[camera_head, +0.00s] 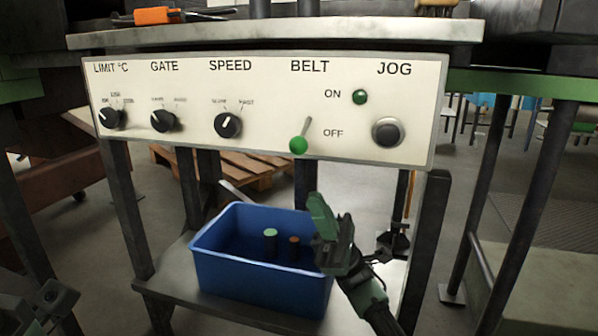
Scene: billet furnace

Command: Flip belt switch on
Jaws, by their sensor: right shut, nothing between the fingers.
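The belt switch (299,144) is a metal lever with a green ball tip on the cream control panel (265,100), under the word BELT. The lever points down, with its ball beside the OFF label. A round green lamp (360,97) sits beside ON; I cannot tell whether it is lit. My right gripper (322,215) is shut and empty, below the panel and slightly right of the lever, apart from it. It covers part of the blue bin behind it. A dark part of my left gripper (45,300) shows at the lower left corner; its fingers are not clear.
LIMIT, GATE and SPEED knobs (228,125) are left of the switch, and a dark JOG button (388,132) is right of it. A blue bin (260,285) with cylindrical pieces stands on the lower shelf. An orange-handled tool (158,15) lies on the top.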

